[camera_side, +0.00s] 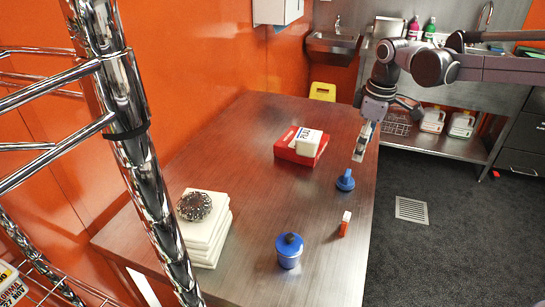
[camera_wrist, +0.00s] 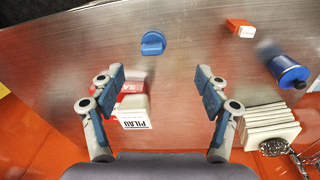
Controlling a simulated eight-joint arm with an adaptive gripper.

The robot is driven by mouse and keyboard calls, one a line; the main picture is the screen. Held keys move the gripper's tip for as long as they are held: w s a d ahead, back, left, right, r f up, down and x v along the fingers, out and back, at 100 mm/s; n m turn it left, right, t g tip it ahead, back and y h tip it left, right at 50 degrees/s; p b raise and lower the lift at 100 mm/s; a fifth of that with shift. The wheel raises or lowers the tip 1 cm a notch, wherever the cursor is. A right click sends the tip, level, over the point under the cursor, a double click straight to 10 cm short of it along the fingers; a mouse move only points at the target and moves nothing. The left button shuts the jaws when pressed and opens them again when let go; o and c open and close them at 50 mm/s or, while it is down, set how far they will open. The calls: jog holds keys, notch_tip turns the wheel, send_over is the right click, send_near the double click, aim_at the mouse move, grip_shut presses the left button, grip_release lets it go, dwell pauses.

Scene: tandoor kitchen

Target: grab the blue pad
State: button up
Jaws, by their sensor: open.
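A blue round pad with a raised grip on top (camera_side: 345,180) lies on the metal table near its right edge. It also shows in the wrist view (camera_wrist: 152,43), near the top centre, ahead of my fingertips. My gripper (camera_side: 362,146) hangs above the table, pointing down, a little behind and to the right of the pad in the side view. In the wrist view my gripper (camera_wrist: 159,76) is open, its two fingers wide apart with nothing held. The pad is apart from both fingers.
A red box (camera_side: 290,156) with a white PILAU box (camera_side: 308,141) stands behind the pad. A small red-and-white block (camera_side: 345,223) and a blue canister (camera_side: 289,258) stand nearer the front. A white stack (camera_side: 207,240) carries a dark metal scrubber (camera_side: 194,206). Mid-table is clear.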

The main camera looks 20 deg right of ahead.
aim_at(348, 172)
jog(key=shift+n+g, duration=0.6)
jog(key=shift+n, duration=0.1)
jog(key=w+f, duration=0.2)
jog(key=w, duration=0.1)
jog(key=shift+w+a+f, duration=0.15)
jog(key=shift+a+f, duration=0.05)
jog(key=shift+w+d+f, duration=0.1)
jog(key=shift+d+f, duration=0.05)
jog(key=shift+f, duration=2.55)
jog(key=shift+d+f, duration=0.1)
jog(key=shift+f, duration=2.55)
jog(key=c, duration=1.3)
